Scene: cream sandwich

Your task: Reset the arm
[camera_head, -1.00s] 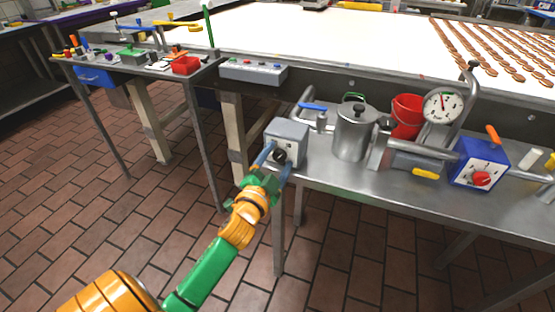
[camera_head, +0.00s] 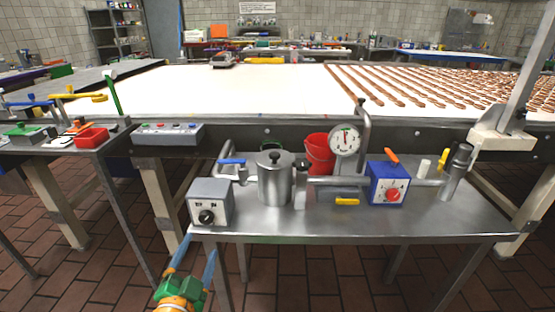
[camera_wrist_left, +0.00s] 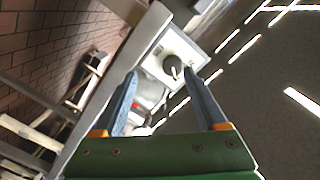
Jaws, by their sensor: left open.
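My left gripper (camera_head: 198,248) is at the bottom of the head view, with its green body and blue-grey fingers pointing up toward the steel table (camera_head: 330,228). Its fingers are apart with nothing between them in the left wrist view (camera_wrist_left: 160,76). A grey control box (camera_head: 210,190) with a black knob sits on the table's left front corner, just beyond the fingertips. The box also shows between and beyond the fingers in the wrist view (camera_wrist_left: 178,48). I cannot tell the exact gap between them. My right gripper is not in view.
On the steel table stand a metal pot (camera_head: 274,182), a red bucket (camera_head: 318,155), a gauge (camera_head: 345,140) and a blue box (camera_head: 388,187) with a red knob. A white conveyor (camera_head: 240,90) with brown strips lies behind. Brick floor (camera_head: 105,265) is open at lower left.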

